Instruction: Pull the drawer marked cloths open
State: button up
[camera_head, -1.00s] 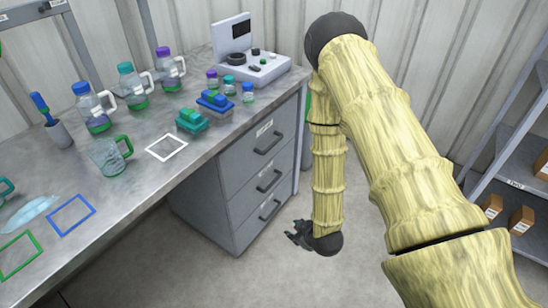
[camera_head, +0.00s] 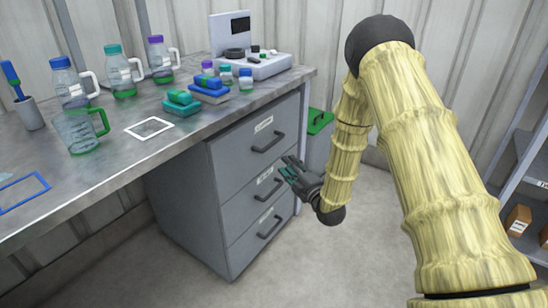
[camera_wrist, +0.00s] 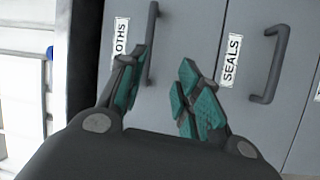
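The cloths drawer (camera_wrist: 125,15) is at the left in the wrist view; its label is partly hidden and reads "OTHS". Its dark bar handle (camera_wrist: 152,35) lies just beyond my fingertips, between them in the picture. In the head view this appears to be the top drawer (camera_head: 235,150) of the grey cabinet, with its handle (camera_head: 268,143); it is shut. My gripper (camera_head: 288,168) is open and empty, in front of the cabinet at about the middle drawer's upper part. Its teal-padded fingers (camera_wrist: 162,85) are spread in the wrist view. I see no contact with the handle.
The seals drawer (camera_wrist: 210,20) with its handle (camera_wrist: 270,65) is beside the cloths drawer in the wrist view. The bottom drawer (camera_head: 240,245) is shut too. The bench (camera_head: 110,155) above carries bottles and small boxes. A green-lidded bin (camera_head: 320,122) stands behind my arm.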

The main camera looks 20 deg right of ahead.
aim_at(274, 142)
jog(key=shift+n+t+y, duration=0.3)
jog(key=shift+n+t, duration=0.2)
jog(key=shift+n, duration=0.2)
jog(key=b+x, duration=0.1)
jog(key=x, duration=0.3)
jog(key=b+x, duration=0.1)
jog(key=x, duration=0.3)
jog(key=d+r+b+x, duration=0.1)
jog(key=x, duration=0.3)
jog(key=shift+c, duration=0.2)
grip_shut()
